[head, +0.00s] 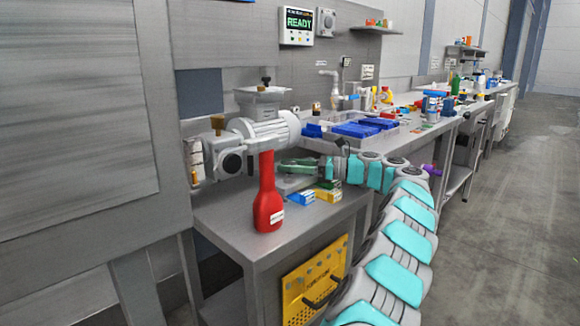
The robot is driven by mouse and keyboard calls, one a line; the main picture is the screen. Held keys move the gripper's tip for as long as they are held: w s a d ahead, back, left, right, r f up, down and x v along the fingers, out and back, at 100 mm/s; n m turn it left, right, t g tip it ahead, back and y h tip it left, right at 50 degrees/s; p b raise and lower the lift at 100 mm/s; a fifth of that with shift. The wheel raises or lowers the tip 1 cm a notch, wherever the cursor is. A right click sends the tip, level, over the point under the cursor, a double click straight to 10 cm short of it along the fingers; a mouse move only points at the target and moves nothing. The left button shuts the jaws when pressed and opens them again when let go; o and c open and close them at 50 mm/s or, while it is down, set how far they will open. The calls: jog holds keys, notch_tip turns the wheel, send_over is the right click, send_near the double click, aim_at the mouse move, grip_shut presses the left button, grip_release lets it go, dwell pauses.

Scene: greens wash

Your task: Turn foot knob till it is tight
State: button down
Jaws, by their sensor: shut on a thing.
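A grey motor-driven machine (262,128) stands on the low metal bench (228,208), with a ribbed motor housing. My arm reaches in from the right, and my gripper (284,167) is low beside the machine's foot, just right of the red bottle's neck. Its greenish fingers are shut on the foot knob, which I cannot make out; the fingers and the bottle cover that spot. A dark knob on top of the machine (266,81) and a brown knob (217,123) at its left are clear of my gripper.
A red bottle (267,204) stands close in front of my gripper. Small yellow and blue boxes (315,194) lie below my wrist. Blue trays (355,130) sit on the counter behind. A wall display (297,25) reads READY. The floor at right is clear.

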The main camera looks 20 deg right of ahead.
jog(key=shift+g, duration=0.3)
dwell(0.4)
jog(key=shift+c, duration=1.6)
grip_release()
jog(key=shift+v, duration=3.85)
jog(key=shift+f, duration=0.15)
